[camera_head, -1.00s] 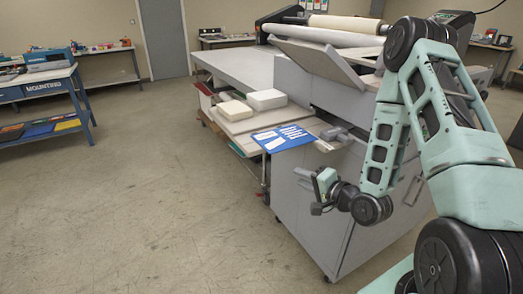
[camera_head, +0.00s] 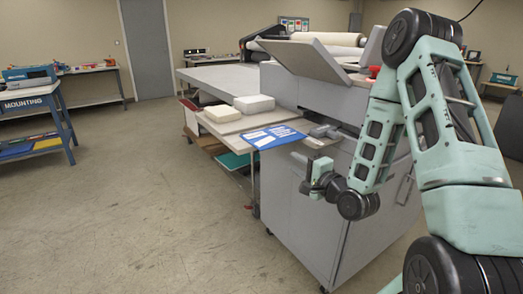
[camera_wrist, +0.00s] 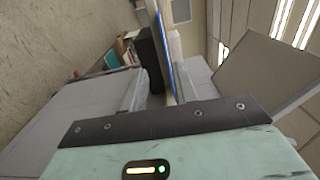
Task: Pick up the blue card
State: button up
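A flat blue card (camera_head: 273,137) with white patches lies on the front end of the side shelf of the large grey machine, seen in the head view. In the wrist view, a thin blue strip (camera_wrist: 163,38), seen nearly edge-on, seems to be the same card. My gripper (camera_head: 302,172) is beside the grey cabinet, below and a little right of the card. It is apart from the card in the head view. Its two pale fingers (camera_wrist: 158,92) stand apart in the wrist view, with nothing clearly held between them. The fingertips are small in the head view.
The shelf (camera_head: 229,125) carries a cream block (camera_head: 222,113) and a white block (camera_head: 254,104). The grey cabinet (camera_head: 305,222) stands close behind my gripper. A blue-framed bench (camera_head: 30,105) is at the far left. The floor (camera_head: 130,215) left of the machine is clear.

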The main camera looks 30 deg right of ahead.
jog(key=w, duration=0.5)
jog(key=p, duration=0.3)
send_near(262, 139)
jog(key=shift+w+f, duration=0.1)
jog(key=shift+w, duration=1.2)
grip_shut()
